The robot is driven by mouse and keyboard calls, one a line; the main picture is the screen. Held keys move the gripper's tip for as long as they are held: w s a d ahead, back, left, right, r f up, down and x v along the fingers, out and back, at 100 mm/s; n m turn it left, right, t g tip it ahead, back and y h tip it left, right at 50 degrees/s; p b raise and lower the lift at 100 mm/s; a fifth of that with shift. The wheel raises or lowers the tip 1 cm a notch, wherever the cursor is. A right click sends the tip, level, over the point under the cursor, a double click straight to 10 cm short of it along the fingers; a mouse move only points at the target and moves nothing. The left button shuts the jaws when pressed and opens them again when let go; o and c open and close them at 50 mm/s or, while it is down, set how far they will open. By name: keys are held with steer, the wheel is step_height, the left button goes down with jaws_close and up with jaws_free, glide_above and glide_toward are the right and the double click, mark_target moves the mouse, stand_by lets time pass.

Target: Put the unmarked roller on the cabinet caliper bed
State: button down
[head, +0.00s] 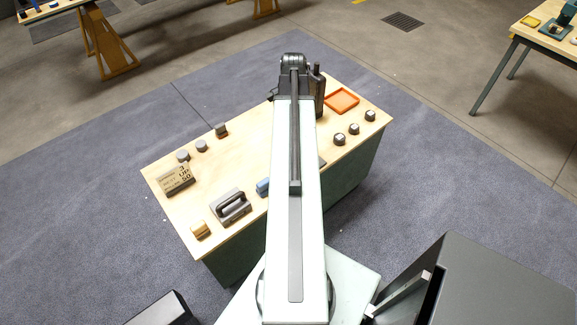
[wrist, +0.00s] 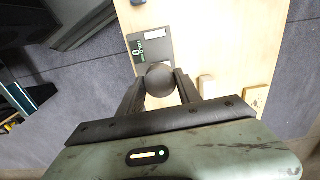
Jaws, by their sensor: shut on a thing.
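My gripper (wrist: 160,88) is in the wrist view, its two dark fingers shut on a dark grey-brown roller (wrist: 160,78). The roller's rounded end faces the camera, and no mark shows on it. It is over the pale wooden top (wrist: 225,40), but I cannot tell how high. I cannot tell whether this plate belongs to the caliper bed. In the head view my arm hides the held roller and the middle of the cabinet top (head: 225,165).
Several small dark blocks with pale tops (head: 354,129) stand at the right, near an orange tray (head: 342,100). At the left are more dark pieces (head: 201,146), a printed block (head: 176,180), a dark handled block (head: 230,207) and a small wooden block (head: 200,229).

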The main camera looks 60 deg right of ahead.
steer(key=f+m+b, duration=0.2)
steer(key=f+b, duration=0.4)
steer(key=f+m+b, duration=0.2)
steer(key=f+b, duration=0.4)
steer(key=a+f+m+b, duration=0.1)
steer(key=f+m+b, duration=0.2)
steer(key=f+b, duration=0.3)
steer(key=shift+f+b, duration=0.4)
steer(key=shift+f, duration=0.2)
steer(key=shift+r, duration=0.25)
steer(key=shift+f, duration=0.15)
steer(key=c, duration=0.8)
jaws_free()
steer(key=shift+c, duration=0.2)
